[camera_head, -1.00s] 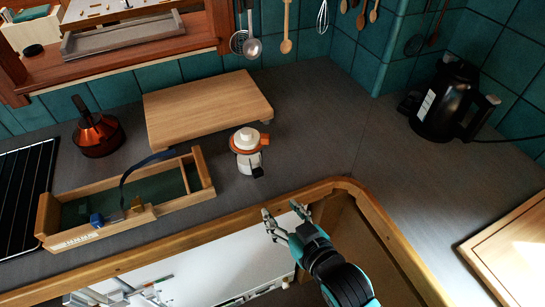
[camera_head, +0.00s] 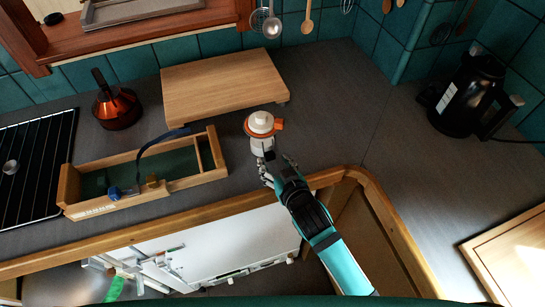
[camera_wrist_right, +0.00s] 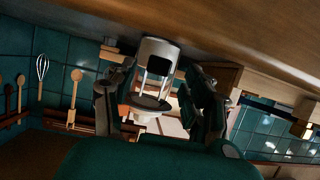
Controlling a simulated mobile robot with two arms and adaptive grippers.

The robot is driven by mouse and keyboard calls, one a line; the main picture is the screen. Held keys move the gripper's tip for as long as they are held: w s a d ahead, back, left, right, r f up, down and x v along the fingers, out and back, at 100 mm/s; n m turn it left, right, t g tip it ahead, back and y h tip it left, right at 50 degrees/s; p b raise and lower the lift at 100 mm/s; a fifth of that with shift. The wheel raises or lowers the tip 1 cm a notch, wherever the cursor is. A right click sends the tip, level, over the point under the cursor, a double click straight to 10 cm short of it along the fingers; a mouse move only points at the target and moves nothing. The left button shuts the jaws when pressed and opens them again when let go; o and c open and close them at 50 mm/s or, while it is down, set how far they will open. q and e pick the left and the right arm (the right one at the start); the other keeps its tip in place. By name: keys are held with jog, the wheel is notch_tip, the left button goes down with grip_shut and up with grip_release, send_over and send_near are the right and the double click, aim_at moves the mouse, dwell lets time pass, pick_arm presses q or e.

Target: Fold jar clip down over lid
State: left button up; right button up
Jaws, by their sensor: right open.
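The jar (camera_head: 262,143) stands upright on the dark counter. Its white lid (camera_head: 261,122) has a round knob, with orange at the rim on the right. In the right wrist view, which is upside down, the jar (camera_wrist_right: 158,50) has a dark patch, and pale clip wires (camera_wrist_right: 167,88) run toward a dark lid rim (camera_wrist_right: 150,103). I cannot tell the clip's exact angle. My right gripper (camera_head: 277,169) is open at the jar's near side. In the wrist view its fingers stand left and right of the jar; contact is unclear. My left gripper is out of view.
A wooden board (camera_head: 222,88) lies behind the jar. A wooden tray (camera_head: 185,182) with a dark strap is to the left, and an orange pot (camera_head: 118,110) beyond it. A black kettle (camera_head: 465,98) stands at right. The counter right of the jar is clear.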

aim_at(271, 158)
jog(key=shift+w+a+f, duration=0.2)
jog(key=shift+w, duration=0.4)
jog(key=shift+w+a+f, duration=0.1)
jog(key=shift+w+f, duration=0.05)
jog(key=shift+w, duration=0.15)
jog(key=shift+w+f, duration=0.15)
jog(key=c, duration=0.6)
grip_shut()
jog(key=shift+f+b, duration=0.2)
jog(key=shift+b, duration=0.15)
jog(key=shift+w+a+f+t+y+b, duration=0.1)
jog(key=shift+w+f+t+y+b, duration=0.15)
jog(key=shift+t+b, duration=0.65)
jog(key=shift+b, duration=0.5)
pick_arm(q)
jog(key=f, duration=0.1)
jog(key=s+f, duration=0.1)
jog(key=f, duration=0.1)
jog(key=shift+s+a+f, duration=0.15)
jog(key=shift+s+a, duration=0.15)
pick_arm(e)
jog(key=shift+r, duration=0.25)
